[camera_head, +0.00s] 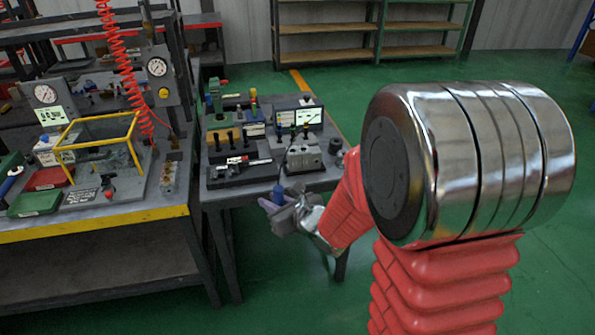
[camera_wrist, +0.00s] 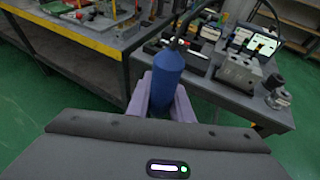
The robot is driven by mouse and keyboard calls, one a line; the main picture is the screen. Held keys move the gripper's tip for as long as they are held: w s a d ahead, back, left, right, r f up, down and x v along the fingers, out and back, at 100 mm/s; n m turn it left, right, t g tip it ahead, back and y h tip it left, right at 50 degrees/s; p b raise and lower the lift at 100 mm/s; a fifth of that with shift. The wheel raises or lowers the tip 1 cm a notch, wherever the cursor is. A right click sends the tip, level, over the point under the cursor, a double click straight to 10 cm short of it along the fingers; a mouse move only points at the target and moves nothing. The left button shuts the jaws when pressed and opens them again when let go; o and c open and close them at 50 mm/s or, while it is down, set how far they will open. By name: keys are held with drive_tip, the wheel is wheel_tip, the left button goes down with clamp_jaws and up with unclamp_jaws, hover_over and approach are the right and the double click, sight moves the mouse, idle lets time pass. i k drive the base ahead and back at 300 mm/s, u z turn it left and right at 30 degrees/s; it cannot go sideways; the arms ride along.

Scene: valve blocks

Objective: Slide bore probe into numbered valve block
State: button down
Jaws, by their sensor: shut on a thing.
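My gripper (camera_head: 284,208) is shut on a blue bore probe (camera_head: 278,194) in front of the small bench's front edge. In the wrist view, the blue probe body (camera_wrist: 168,78) stands between the pale purple fingers of my gripper (camera_wrist: 160,100), with a dark cable or stem at its top. A grey metal valve block (camera_head: 304,157) sits near the front right of the bench, apart from the probe. The block also shows in the wrist view (camera_wrist: 240,72), beyond and right of the probe. Its number is not readable. The probe's lower end is hidden.
A larger bench with a yellow-framed box (camera_head: 100,135) stands at left. Green floor is clear at right.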

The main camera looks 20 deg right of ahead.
sight(293, 165)
drive_tip(key=u, duration=0.4)
drive_tip(key=i, duration=1.25)
drive_tip(key=z, duration=0.05)
